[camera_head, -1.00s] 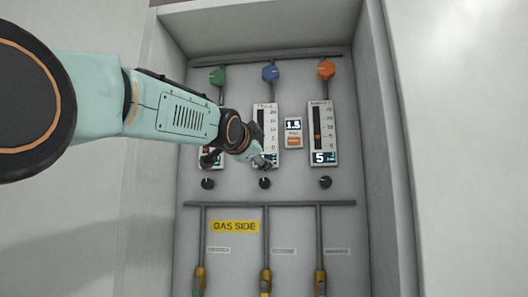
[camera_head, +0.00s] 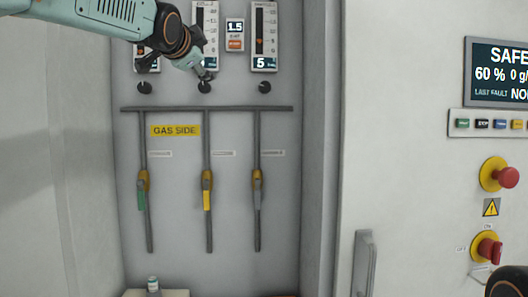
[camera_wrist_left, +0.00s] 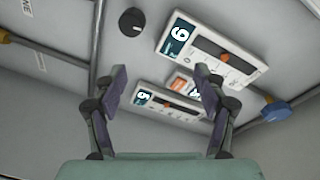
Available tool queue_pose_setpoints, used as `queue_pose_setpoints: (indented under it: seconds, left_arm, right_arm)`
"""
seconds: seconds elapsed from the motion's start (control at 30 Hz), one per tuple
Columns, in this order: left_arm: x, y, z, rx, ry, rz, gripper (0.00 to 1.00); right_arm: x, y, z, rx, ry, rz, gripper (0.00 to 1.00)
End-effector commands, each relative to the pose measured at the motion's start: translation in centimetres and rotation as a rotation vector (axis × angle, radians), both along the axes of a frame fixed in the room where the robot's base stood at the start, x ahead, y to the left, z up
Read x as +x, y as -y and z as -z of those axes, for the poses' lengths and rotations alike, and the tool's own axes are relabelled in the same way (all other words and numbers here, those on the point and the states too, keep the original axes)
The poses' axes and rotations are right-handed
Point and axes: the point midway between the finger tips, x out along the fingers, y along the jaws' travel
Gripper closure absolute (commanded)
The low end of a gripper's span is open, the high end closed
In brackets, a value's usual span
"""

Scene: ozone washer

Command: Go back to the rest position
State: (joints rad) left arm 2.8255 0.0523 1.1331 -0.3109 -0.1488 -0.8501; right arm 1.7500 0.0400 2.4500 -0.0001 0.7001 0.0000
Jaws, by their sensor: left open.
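My left gripper (camera_head: 207,75) hangs before the gas panel, just above the middle black knob (camera_head: 204,87) and in front of the lower part of the middle flow meter (camera_head: 211,22). In the left wrist view its two fingers (camera_wrist_left: 163,88) stand apart with nothing between them. Flow meters with lit displays (camera_wrist_left: 212,50) and a black knob (camera_wrist_left: 132,22) show beyond the fingers. Whether the fingers touch the panel is not clear. My right gripper is not in view; only a dark, orange-ringed part of my own body shows at the lower right.
The cabinet's side wall (camera_head: 322,150) stands right of the recess. Farther right are a status screen (camera_head: 500,73), a red stop button (camera_head: 507,177) and a red switch (camera_head: 488,249).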

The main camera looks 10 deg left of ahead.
Motion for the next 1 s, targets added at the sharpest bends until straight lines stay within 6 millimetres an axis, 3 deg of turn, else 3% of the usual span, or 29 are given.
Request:
queue_pose_setpoints:
  seconds: [0.17,0.23,0.33,0.47,0.67,0.87,1.0]
  left_arm:
    - [0.1,0.3,-0.9,-0.091,0.047,0.012,0.29]
    - [0.4,0.7,0.3,-0.183,0.065,0.032,0.29]
    - [0.8,1.4,3.6,-0.315,0.059,0.057,0.29]
    - [1.7,2.1,10.2,-0.448,0.004,0.065,0.29]
    - [2.2,2.9,22.8,-0.623,-0.122,0.038,0.29]
    - [0.7,3.3,35.9,-0.766,-0.263,-0.026,0.29]
    - [-1.8,3.5,44.7,-0.851,-0.363,-0.089,0.29]
  right_arm:
    - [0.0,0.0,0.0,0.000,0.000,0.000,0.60]
    - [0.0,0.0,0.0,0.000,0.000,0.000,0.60]
    - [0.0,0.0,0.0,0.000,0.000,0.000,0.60]
    - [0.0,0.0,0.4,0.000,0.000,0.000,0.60]
    - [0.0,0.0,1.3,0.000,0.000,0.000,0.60]
    - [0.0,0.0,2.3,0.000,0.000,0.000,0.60]
    - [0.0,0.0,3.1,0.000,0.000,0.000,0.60]
